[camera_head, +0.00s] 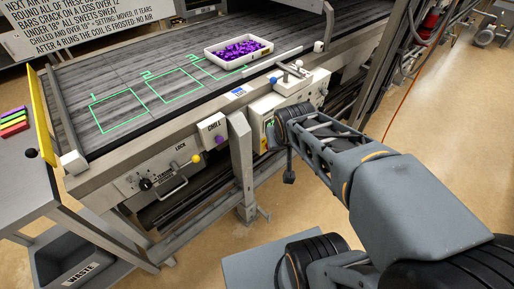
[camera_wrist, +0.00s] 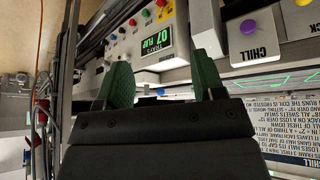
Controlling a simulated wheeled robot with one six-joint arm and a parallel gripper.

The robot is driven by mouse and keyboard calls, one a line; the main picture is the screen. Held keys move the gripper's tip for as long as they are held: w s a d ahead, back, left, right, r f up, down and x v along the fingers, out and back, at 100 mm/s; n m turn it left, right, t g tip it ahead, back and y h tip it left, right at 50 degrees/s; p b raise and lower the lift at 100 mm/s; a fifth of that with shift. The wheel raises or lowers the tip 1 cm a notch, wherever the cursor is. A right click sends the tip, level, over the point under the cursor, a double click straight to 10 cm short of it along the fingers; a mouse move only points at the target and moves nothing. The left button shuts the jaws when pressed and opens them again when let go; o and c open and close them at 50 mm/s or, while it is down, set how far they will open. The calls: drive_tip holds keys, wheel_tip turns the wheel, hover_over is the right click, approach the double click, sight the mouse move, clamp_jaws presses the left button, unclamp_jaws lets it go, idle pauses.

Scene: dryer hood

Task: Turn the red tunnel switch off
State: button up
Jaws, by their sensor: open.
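A control panel (camera_wrist: 125,48) with a green-lit display (camera_wrist: 158,40) and a row of small coloured controls fills the upper middle of the wrist view. Two of the controls look red, one nearer (camera_wrist: 132,22) and one at the top edge (camera_wrist: 160,3); their labels are too small to read, so I cannot tell which is the tunnel switch. The panel also shows in the head view (camera_head: 259,108), partly hidden by my arm. My gripper (camera_wrist: 165,68) is open and empty, its two green fingers apart in front of the panel. No contact with a control shows.
A purple CHILL knob (camera_wrist: 248,27) sits right of the panel in the wrist view. In the head view, a white tray of purple sweets (camera_head: 211,53) rests on the dark belt (camera_head: 120,75). A LOCK lever (camera_head: 172,188) sticks out from the front.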

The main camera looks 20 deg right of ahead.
drive_tip(key=w+d+f+m+t+b, duration=0.1)
drive_tip(key=w+d+f+t+b, duration=0.25)
drive_tip(key=w+d+f, duration=0.35)
drive_tip(key=w+d+f+t+b, duration=0.3)
drive_tip(key=w+d+f+b, duration=0.2)
drive_tip(key=w+f, duration=0.35)
wheel_tip(320, 180, down, 17)
drive_tip(key=s+d+m+t+y+b, duration=0.1)
drive_tip(key=s+m+t+y+b, duration=0.2)
drive_tip(key=y+b, duration=0.55)
drive_tip(key=shift+n+t+y, duration=0.35)
drive_tip(key=shift+n+t, duration=0.3)
drive_tip(key=shift+n, duration=0.05)
drive_tip(key=b+x, duration=0.1)
drive_tip(key=x, duration=1.2)
drive_tip(key=shift+w+f, duration=0.15)
drive_tip(key=shift+w, duration=0.1)
drive_tip(key=shift+c, duration=0.4)
drive_tip(key=c, duration=0.9)
drive_tip(key=shift+o, duration=0.2)
